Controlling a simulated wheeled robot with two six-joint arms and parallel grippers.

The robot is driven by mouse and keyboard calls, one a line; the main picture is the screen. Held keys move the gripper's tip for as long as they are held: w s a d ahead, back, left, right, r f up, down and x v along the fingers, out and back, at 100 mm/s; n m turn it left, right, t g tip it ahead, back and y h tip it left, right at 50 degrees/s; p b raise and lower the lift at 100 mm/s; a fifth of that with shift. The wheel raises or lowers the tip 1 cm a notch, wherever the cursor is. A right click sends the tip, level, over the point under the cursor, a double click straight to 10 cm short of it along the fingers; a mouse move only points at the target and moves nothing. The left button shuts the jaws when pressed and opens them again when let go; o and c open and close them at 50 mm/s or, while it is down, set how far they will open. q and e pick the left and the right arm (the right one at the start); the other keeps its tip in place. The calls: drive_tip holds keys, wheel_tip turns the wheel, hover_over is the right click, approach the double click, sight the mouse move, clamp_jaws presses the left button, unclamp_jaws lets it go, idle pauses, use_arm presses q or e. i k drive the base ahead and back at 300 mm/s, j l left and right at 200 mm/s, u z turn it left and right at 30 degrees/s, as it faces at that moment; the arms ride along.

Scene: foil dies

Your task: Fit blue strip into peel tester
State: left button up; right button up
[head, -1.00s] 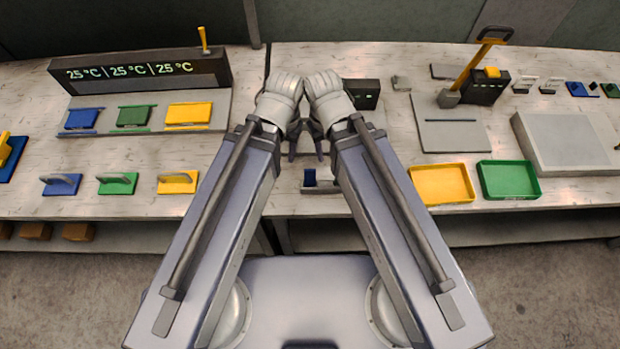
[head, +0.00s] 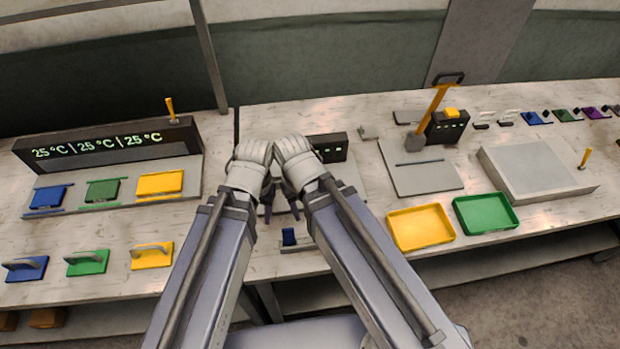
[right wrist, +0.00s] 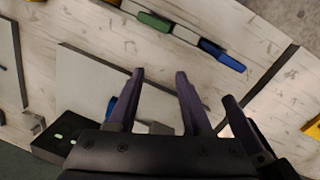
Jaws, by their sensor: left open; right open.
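A small blue piece (head: 288,237), which may be the blue strip, stands in a grey rack at the bench's front edge. My left gripper (head: 262,211) and right gripper (right wrist: 159,76) are open and empty, close together over the bench.
A yellow tray (head: 420,228) and a green tray (head: 486,213) lie to the right. Behind them are a yellow-levered device (head: 447,125) and a grey block (head: 535,170). A temperature display (head: 105,146) and coloured handled blocks are at left.

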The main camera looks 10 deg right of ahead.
sight(332, 147)
drive_tip(key=k+j, duration=0.65)
drive_tip(key=j, duration=0.2)
drive_tip(key=z, duration=0.05)
